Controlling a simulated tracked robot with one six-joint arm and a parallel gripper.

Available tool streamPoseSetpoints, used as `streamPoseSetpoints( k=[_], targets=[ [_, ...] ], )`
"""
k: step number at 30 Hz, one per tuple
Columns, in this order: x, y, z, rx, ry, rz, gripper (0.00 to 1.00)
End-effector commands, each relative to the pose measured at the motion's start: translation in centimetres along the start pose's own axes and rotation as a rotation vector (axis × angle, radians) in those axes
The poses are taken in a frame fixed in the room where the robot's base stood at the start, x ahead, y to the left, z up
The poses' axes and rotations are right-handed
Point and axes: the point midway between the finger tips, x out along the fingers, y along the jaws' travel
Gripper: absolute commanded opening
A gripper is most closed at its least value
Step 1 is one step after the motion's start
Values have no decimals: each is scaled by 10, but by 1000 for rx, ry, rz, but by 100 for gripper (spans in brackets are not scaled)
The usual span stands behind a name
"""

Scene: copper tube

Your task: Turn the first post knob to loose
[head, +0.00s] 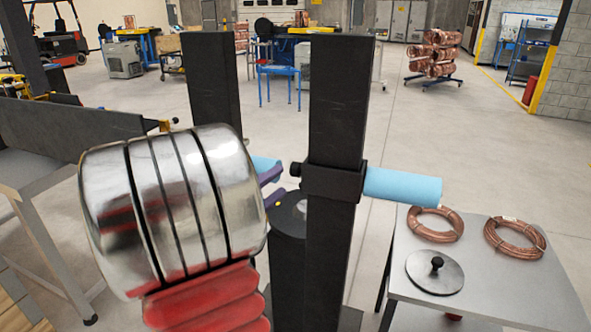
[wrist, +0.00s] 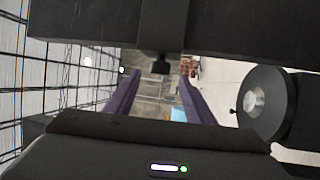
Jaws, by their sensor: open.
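A near black post (head: 338,110) carries a black collar (head: 335,182) with a small dark knob (head: 296,169) on its left side. A light blue cylinder (head: 403,186) sticks out right of the collar. My gripper (head: 279,186) has purple fingers just left of this knob, partly hidden behind my arm. In the wrist view my gripper (wrist: 158,77) is open and empty, and a dark knob (wrist: 160,64) shows between and just above the fingertips. I cannot tell whether they touch it. A second post (head: 212,80) stands farther back, its lower part hidden.
A dark round drum (head: 290,215) stands low beside the near post; a black disc with a silver hub (wrist: 255,100) is close at right in the wrist view. A grey table (head: 480,275) at right holds copper coils (head: 435,224) and a knobbed disc (head: 435,271).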

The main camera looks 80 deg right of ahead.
Motion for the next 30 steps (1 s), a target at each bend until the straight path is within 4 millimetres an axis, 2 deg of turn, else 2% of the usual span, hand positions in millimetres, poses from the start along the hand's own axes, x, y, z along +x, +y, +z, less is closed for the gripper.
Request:
streamPoseSetpoints(
  k=[16, 21, 30],
  targets=[
    [68, 0, 0, -1, -2, 0, 49],
    [77, 0, 0, -1, -1, 0, 49],
    [78, 0, 0, -1, 0, 0, 48]
  ],
)
